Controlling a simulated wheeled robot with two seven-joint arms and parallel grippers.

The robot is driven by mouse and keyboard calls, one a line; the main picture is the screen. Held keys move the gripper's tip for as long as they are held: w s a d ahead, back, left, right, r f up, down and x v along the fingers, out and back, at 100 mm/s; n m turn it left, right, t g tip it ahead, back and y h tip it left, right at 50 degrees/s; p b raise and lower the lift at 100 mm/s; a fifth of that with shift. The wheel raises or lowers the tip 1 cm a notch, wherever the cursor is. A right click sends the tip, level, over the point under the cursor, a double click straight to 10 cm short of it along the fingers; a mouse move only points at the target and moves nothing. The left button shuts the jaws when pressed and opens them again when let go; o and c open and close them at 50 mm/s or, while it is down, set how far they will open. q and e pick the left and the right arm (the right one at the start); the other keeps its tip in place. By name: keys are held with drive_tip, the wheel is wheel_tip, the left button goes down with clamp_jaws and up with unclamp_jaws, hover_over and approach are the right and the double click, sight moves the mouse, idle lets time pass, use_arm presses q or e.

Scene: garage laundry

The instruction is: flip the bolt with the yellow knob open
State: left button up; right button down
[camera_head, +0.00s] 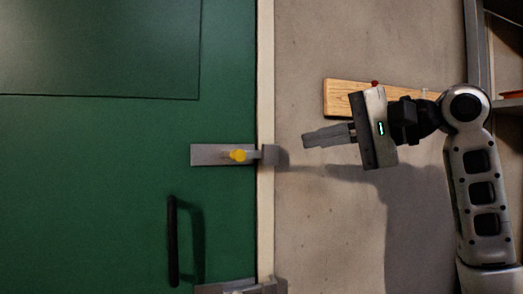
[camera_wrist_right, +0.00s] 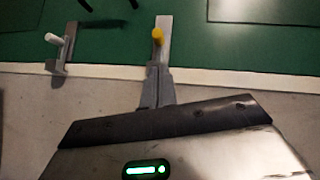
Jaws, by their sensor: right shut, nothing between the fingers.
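The bolt (camera_head: 210,154) is a grey metal bar on the green door, with a yellow knob (camera_head: 238,156) near its middle. Its right end reaches the catch (camera_head: 270,155) on the frame. The bolt (camera_wrist_right: 165,24) and yellow knob (camera_wrist_right: 157,35) also show in the right wrist view, just beyond the fingertips. My right gripper (camera_head: 306,139) is shut and empty, to the right of the catch in the head view and apart from the knob. The right gripper's fingers (camera_wrist_right: 152,106) cover the catch area in the wrist view. My left gripper is not in view.
A black door handle (camera_head: 173,240) stands below the bolt. A second bolt (camera_head: 235,287) is at the bottom edge; its pale knob (camera_wrist_right: 53,38) shows in the wrist view. A wooden board (camera_head: 342,98) is on the wall behind my right gripper. The wall below the gripper is clear.

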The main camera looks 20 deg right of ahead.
sight(264, 150)
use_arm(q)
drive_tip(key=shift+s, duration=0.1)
use_arm(e)
drive_tip(key=p+x, duration=0.1)
drive_tip(key=x, duration=0.9)
drive_tip(key=shift+p, duration=0.4)
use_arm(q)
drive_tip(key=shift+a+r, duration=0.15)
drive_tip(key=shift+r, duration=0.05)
